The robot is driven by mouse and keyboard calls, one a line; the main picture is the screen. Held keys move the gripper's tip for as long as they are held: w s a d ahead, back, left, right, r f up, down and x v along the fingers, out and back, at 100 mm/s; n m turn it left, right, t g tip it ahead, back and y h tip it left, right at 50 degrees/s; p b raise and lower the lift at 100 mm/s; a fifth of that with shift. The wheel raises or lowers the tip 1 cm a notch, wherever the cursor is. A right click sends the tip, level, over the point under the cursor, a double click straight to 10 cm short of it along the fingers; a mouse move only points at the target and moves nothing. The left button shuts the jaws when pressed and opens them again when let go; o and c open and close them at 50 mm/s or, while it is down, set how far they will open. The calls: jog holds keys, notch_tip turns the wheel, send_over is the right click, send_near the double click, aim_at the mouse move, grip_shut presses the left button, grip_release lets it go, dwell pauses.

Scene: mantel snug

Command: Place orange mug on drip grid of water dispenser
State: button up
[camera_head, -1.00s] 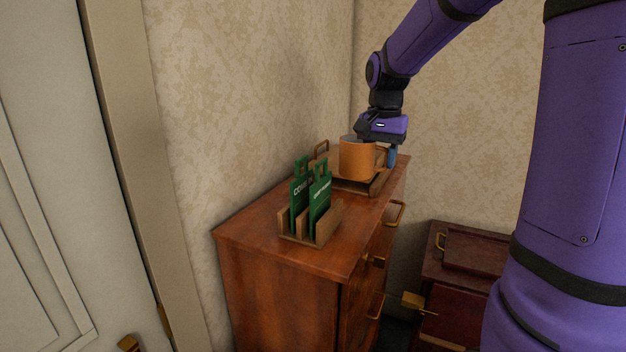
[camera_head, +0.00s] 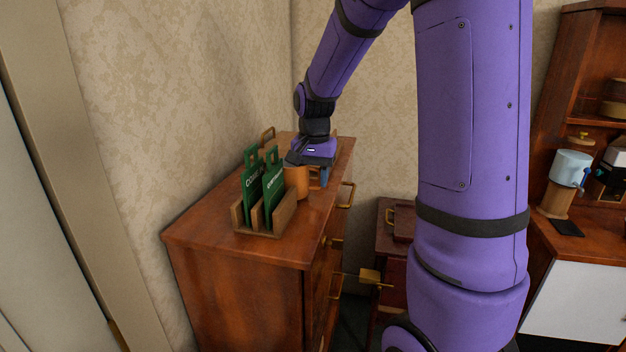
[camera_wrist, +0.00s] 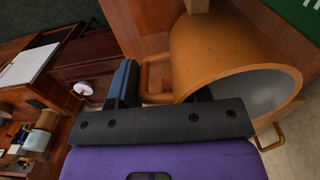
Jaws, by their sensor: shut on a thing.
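The orange mug (camera_head: 297,183) is over the top of the wooden cabinet at left, close behind the green signs, which hide part of it. My gripper (camera_head: 312,177) is shut on the mug at its handle side. In the wrist view the mug (camera_wrist: 212,62) shows its grey inside and its handle beside one blue-tipped finger; the other finger is mostly hidden. Whether the mug touches the cabinet top is unclear. The water dispenser (camera_head: 572,166) stands far right, with a pale blue tank, blue tap and wooden body. Its dark drip grid (camera_head: 567,228) lies in front, bare.
A wooden rack (camera_head: 283,213) with green signs stands on the cabinet (camera_head: 240,238), beside the mug. A tray with brass handles is partly hidden behind. A low dark red chest (camera_head: 393,222) lies between cabinet and right-hand counter (camera_head: 592,250).

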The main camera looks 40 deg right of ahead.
jog(key=shift+f, duration=0.35)
jog(key=shift+f, duration=0.15)
jog(key=o, duration=1.3)
